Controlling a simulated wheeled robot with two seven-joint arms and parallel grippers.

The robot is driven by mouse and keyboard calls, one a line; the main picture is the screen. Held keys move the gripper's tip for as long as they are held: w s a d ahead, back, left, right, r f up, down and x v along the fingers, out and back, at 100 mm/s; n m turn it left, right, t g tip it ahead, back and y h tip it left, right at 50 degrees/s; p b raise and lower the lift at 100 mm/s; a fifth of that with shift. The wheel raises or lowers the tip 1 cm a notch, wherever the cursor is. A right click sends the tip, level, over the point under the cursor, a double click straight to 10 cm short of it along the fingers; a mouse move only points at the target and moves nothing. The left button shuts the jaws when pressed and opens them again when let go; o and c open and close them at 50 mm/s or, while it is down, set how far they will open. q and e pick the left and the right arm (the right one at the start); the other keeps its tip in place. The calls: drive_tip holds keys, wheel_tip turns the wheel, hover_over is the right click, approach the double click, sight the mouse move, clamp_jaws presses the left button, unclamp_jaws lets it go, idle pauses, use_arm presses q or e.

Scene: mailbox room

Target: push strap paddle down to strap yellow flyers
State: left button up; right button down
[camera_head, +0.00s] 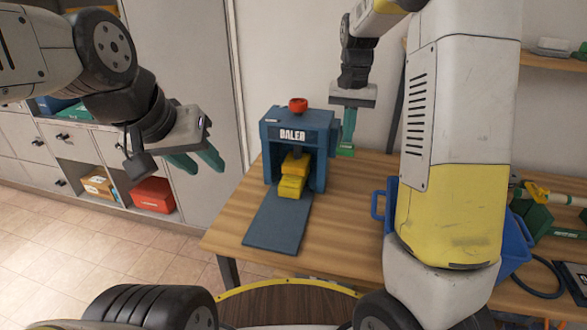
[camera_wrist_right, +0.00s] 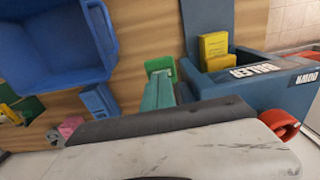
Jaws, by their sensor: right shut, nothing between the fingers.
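The blue baler (camera_head: 270,140) stands on the wooden table and also shows in the right wrist view (camera_wrist_right: 255,95). A stack of yellow flyers (camera_head: 293,180) lies in its opening, partly under the baler's front; it shows in the right wrist view too (camera_wrist_right: 213,48). A bright green piece (camera_head: 345,151), possibly the strap paddle, sits beside the baler's right side. My right gripper (camera_head: 349,128) is shut, pointing down just above that piece; whether they touch is unclear. In the right wrist view the piece (camera_wrist_right: 158,64) lies beyond the fingertips. My left gripper (camera_head: 202,165) is open and empty, left of the baler.
A red knob (camera_head: 298,104) tops the baler. A dark blue plate (camera_head: 278,222) extends from its front. A blue bin (camera_head: 515,245) stands right, partly hidden by my right arm. Green and yellow items (camera_head: 535,215) lie farther right. Shelves with boxes (camera_head: 153,193) stand left.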

sight(346, 147)
drive_tip(key=shift+f, duration=0.1)
drive_tip(key=shift+f, duration=2.5)
drive_tip(key=shift+w+f, duration=0.1)
drive_tip(key=shift+f, duration=0.35)
idle(0.5)
